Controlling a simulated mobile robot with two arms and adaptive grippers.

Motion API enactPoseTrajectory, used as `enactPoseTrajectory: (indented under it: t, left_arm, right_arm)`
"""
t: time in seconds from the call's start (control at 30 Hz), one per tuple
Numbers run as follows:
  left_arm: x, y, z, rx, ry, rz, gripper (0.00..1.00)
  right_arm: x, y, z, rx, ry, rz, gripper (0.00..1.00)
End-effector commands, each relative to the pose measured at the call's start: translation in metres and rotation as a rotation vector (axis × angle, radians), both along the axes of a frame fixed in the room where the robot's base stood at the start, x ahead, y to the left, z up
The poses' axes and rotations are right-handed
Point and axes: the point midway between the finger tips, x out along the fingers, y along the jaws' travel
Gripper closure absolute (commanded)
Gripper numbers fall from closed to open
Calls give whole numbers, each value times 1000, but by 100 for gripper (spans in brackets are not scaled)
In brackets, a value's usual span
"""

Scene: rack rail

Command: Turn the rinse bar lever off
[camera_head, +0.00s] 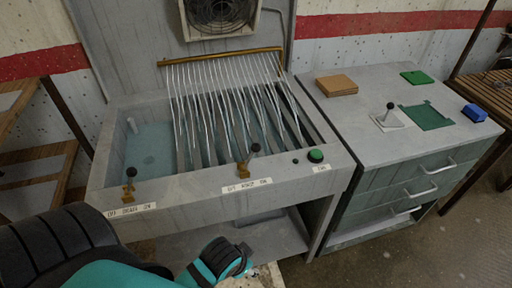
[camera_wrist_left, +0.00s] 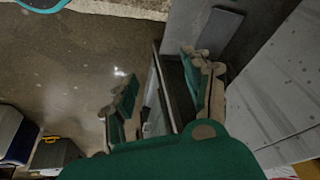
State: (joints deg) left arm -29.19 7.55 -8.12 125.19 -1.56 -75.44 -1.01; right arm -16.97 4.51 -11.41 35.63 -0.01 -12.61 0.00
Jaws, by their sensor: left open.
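The rinse bar (camera_head: 222,56) is a brass-coloured pipe across the back of a grey basin, with many thin pale streams falling from it. A lever (camera_head: 249,156) with a black knob and brass base stands at the front rim, tilted to the right. A second lever (camera_head: 130,178) with a brass base stands upright at the rim's left end. The labels below them are too small to read surely. My left arm (camera_head: 220,260) is in front of the basin, below the rim. In the left wrist view my left gripper (camera_wrist_left: 160,95) is open and empty, away from both levers. My right gripper does not show.
A green button (camera_head: 315,155) is on the rim's right. Wooden racks flank both sides.

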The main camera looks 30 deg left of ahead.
Motion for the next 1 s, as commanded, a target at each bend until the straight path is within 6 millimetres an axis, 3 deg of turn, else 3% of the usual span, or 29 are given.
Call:
enactPoseTrajectory:
  t: [0.1, 0.33, 0.47, 0.6, 0.7, 0.8, 0.9, 1.0]
  left_arm:
    - [41, 9, 55, 68, -174, -62, 49]
    - [141, 17, 145, 288, -596, -253, 49]
    - [192, 12, 201, 448, -848, -390, 49]
    - [240, -7, 275, 688, -1160, -597, 49]
    - [262, -34, 332, 926, -1414, -811, 49]
    - [269, -66, 373, 1184, -1641, -1068, 49]
    - [265, -91, 391, 1442, -1815, -1364, 49]
    - [260, -99, 386, 1677, -1916, -1709, 49]
  right_arm:
    - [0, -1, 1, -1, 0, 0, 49]
    - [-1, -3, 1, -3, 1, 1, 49]
    - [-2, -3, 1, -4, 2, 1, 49]
    - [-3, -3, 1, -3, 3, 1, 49]
    - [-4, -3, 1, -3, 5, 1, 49]
    - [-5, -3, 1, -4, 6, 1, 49]
    - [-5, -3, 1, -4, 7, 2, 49]
    - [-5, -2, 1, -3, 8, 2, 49]
